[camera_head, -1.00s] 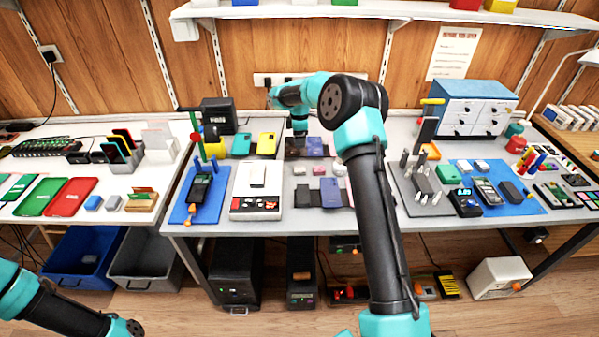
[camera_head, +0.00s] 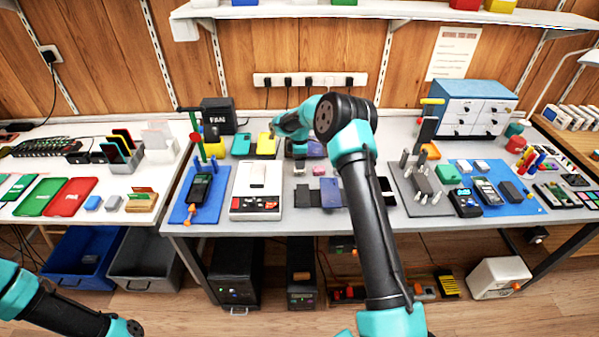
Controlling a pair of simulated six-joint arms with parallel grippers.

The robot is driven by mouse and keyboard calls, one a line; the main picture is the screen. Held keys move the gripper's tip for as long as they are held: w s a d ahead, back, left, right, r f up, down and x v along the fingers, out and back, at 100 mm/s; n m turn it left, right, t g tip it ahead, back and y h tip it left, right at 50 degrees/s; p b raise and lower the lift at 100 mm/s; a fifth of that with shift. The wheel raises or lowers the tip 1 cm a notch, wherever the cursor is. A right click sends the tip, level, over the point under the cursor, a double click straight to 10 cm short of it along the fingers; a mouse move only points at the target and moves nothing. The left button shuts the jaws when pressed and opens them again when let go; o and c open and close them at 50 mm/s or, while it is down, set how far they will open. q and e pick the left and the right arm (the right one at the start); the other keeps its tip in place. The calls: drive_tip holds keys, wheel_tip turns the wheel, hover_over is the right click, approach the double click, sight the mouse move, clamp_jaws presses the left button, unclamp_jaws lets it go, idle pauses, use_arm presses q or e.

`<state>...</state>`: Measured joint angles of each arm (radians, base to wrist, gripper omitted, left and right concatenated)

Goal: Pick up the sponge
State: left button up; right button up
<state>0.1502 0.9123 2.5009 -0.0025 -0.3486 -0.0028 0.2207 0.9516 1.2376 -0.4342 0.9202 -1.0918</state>
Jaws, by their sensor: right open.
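My right gripper (camera_head: 299,151) is above the middle of the bench, pointing down, open. It is small and partly hidden by my own wrist. Just in front of it on the bench lie small pale pink and grey blocks (camera_head: 301,169). One of these may be the sponge, but they are too small to tell for sure. I cannot see the gripper touching any of them. Of my left arm only links show at the lower left; its gripper is not in view.
A yellow phone (camera_head: 267,143) lies left of the gripper. A white box with a red-and-black panel (camera_head: 255,205) and a blue mat (camera_head: 179,213) are further left. A shelf (camera_head: 290,11) runs overhead.

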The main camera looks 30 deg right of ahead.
drive_tip(key=shift+f, duration=2.6)
drive_tip(key=c, duration=1)
drive_tip(key=shift+r, duration=0.1)
drive_tip(key=shift+r, duration=1.45)
drive_tip(key=shift+s+a+r, duration=0.1)
drive_tip(key=shift+s+r, duration=0.15)
drive_tip(key=shift+r, duration=0.05)
drive_tip(key=s+a, duration=0.2)
drive_tip(key=s, duration=0.2)
drive_tip(key=s+a+r, duration=0.1)
drive_tip(key=s+a, duration=0.2)
drive_tip(key=s, duration=0.2)
drive_tip(key=s+a, duration=0.3)
drive_tip(key=s, duration=0.1)
drive_tip(key=shift+s+a+r, duration=0.1)
drive_tip(key=shift+s+r, duration=0.05)
drive_tip(key=shift+r, duration=0.05)
